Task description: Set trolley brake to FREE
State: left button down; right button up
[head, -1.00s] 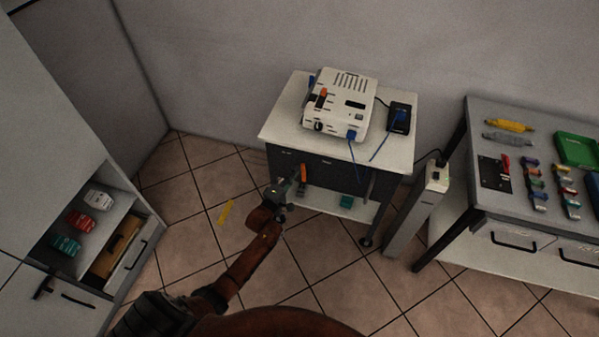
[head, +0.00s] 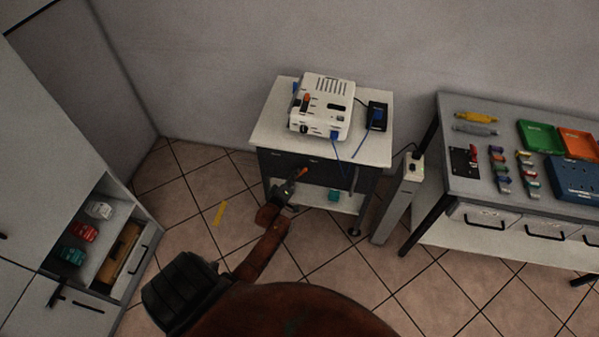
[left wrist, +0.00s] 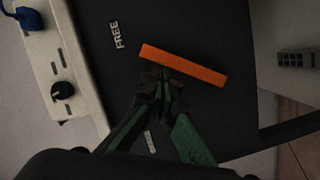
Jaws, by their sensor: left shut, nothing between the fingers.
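The trolley (head: 262,137) has a white top and a dark front panel. The orange brake lever (head: 301,173) is on that panel, slanted in the head view. In the left wrist view the lever (left wrist: 185,66) lies across the dark panel, and the white word FREE (left wrist: 117,36) is beside its left end. My left gripper (head: 289,187) is in front of the panel at the lever. In the left wrist view its closed fingertips (left wrist: 163,76) are right by the lever's lower edge, empty; I cannot tell whether they touch. Another white label (left wrist: 150,141) is partly hidden by the fingers. My right gripper is out of view.
A white device (head: 322,106) with blue cables and a black box (head: 377,115) stand on the trolley. A white post (head: 398,205) and a workbench (head: 425,187) are to the right. An open cabinet (head: 130,205) is at left.

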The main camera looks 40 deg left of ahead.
pick_arm(q)
jog(key=shift+d, duration=0.1)
dwell(0.4)
jog(key=a+r, duration=0.1)
jog(key=s+a+r+p, duration=0.1)
jog(key=a+r+p, duration=0.1)
jog(key=shift+s+a, duration=0.25)
jog(key=shift+s, duration=0.1)
jog(key=f+p+v, duration=0.1)
jog(key=v, duration=0.8)
jog(key=shift+s+d+r+p, duration=0.25)
jog(key=shift+s+d+p, duration=0.05)
jog(key=shift+s+d, duration=0.15)
